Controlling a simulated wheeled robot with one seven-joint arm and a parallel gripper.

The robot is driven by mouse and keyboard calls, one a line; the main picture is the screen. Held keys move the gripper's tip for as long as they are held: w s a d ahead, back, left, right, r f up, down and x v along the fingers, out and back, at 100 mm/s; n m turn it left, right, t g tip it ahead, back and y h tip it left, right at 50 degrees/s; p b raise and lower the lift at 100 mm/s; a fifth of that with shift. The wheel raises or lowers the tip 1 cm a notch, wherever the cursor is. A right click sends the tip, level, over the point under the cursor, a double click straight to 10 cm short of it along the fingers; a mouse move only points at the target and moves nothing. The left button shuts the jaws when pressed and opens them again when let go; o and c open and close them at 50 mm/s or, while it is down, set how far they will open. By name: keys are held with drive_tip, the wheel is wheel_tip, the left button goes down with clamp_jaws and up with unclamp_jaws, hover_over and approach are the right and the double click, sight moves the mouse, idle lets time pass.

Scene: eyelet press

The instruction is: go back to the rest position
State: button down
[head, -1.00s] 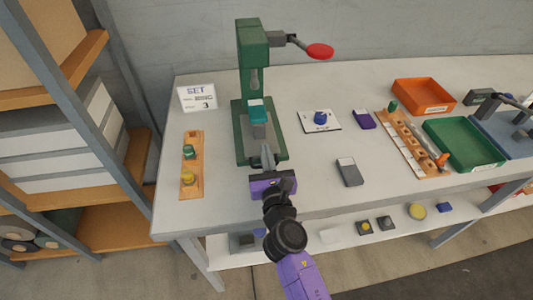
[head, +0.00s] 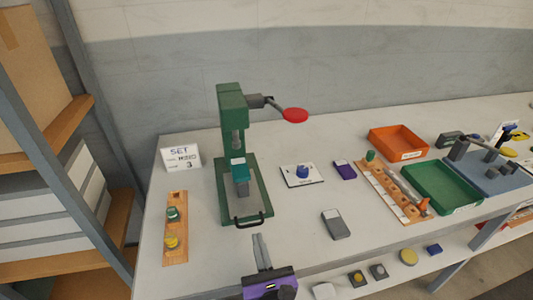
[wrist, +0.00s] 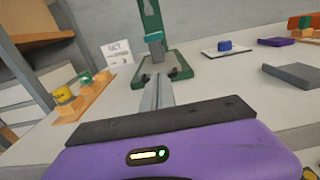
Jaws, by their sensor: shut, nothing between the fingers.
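My gripper (head: 262,250) is purple and dark grey with pale fingers. In the head view it is at the bottom middle, in front of the green press (head: 232,105), over the table's front part. Its fingers are shut with nothing between them, and the wrist view shows them together (wrist: 158,92), pointing toward the press base. The press stands upright with a red-knobbed lever (head: 294,115) out to the right. A teal and grey block (head: 240,172) sits on its base under the ram. The black handle (head: 249,219) at the base's front edge is apart from my fingers.
A wooden strip (head: 176,230) with a green and a yellow piece is at the left, below a sign (head: 180,158). Right of the press are a blue knob on a white plate (head: 302,175), a grey block (head: 335,224), an orange tray (head: 398,142) and a green tray (head: 443,187).

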drive_tip(key=shift+a+r+m, duration=0.1)
drive_tip(key=shift+a+m, duration=0.1)
drive_tip(key=shift+m, duration=0.8)
drive_tip(key=m, duration=0.1)
drive_tip(key=s+r+m+y, duration=0.1)
drive_tip(key=m, duration=0.1)
drive_tip(key=r+m, duration=0.1)
drive_tip(key=m, duration=0.1)
drive_tip(key=shift+s+a+r, duration=0.2)
drive_tip(key=shift+a+r, duration=0.05)
drive_tip(key=s+m, duration=0.1)
drive_tip(key=s+d+m, duration=0.1)
drive_tip(key=m, duration=0.1)
drive_tip(key=shift+s+d+m+y, duration=0.1)
drive_tip(key=shift+s+m+y, duration=0.05)
drive_tip(key=shift+m+y, duration=0.15)
drive_tip(key=s+d+m+g+h, duration=0.1)
drive_tip(key=s+d+m+h, duration=0.1)
drive_tip(key=s+d+m, duration=0.5)
drive_tip(key=s+d+r+m+h, duration=0.1)
drive_tip(key=s+d+m+h, duration=0.1)
drive_tip(key=s+d+m, duration=0.6)
drive_tip(key=s+d+r+m+g+h, duration=0.1)
drive_tip(key=s+d+m+h, duration=0.1)
drive_tip(key=s+d+m, duration=0.6)
drive_tip(key=s+m, duration=0.5)
drive_tip(key=s, duration=0.4)
drive_tip(key=shift+s+m+g+h, duration=0.3)
